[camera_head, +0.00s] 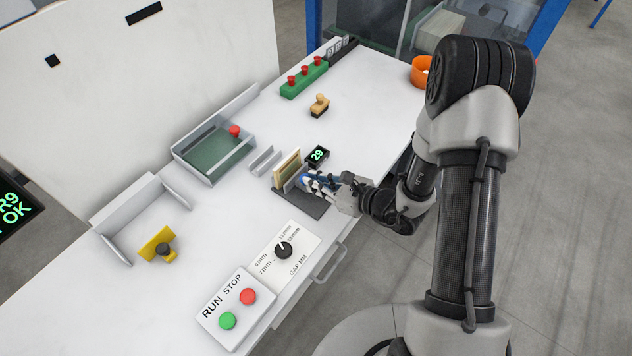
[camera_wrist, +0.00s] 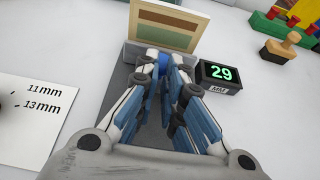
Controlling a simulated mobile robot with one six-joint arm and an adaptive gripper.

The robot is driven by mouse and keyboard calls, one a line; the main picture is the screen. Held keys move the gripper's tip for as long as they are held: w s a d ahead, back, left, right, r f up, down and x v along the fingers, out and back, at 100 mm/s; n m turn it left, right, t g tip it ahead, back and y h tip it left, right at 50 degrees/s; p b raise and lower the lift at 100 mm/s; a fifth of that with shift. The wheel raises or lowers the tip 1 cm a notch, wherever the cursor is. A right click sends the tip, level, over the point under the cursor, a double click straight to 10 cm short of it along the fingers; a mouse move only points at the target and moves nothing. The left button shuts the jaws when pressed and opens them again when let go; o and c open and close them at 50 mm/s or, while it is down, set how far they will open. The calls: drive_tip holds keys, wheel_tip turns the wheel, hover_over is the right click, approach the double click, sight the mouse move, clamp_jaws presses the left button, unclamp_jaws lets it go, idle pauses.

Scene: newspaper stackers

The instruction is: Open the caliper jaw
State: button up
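The caliper (camera_head: 312,205) is a dark base plate on the white bench, and it also shows in the wrist view (camera_wrist: 150,133). A light grey jaw plate stands across it, with a tan and green block (camera_head: 287,168) upright behind it; the block also shows in the wrist view (camera_wrist: 167,18). A small black display (camera_head: 317,155) beside it reads 29 MM in the wrist view (camera_wrist: 218,75). My gripper (camera_head: 306,182) reaches in from the right, its blue-padded fingers drawn close together around a small blue handle (camera_wrist: 163,64) at the jaw. The fingertips partly hide the handle.
A gap dial panel (camera_head: 283,250) and a RUN/STOP panel (camera_head: 238,308) lie in front. A green tray (camera_head: 213,150) and a yellow stamp-like piece (camera_head: 157,243) stand left. A wooden stamp (camera_head: 319,105), a green red-knobbed rack (camera_head: 303,77) and an orange bowl (camera_head: 420,71) are farther back.

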drive_tip(key=o, duration=0.7)
drive_tip(key=v, duration=1.2)
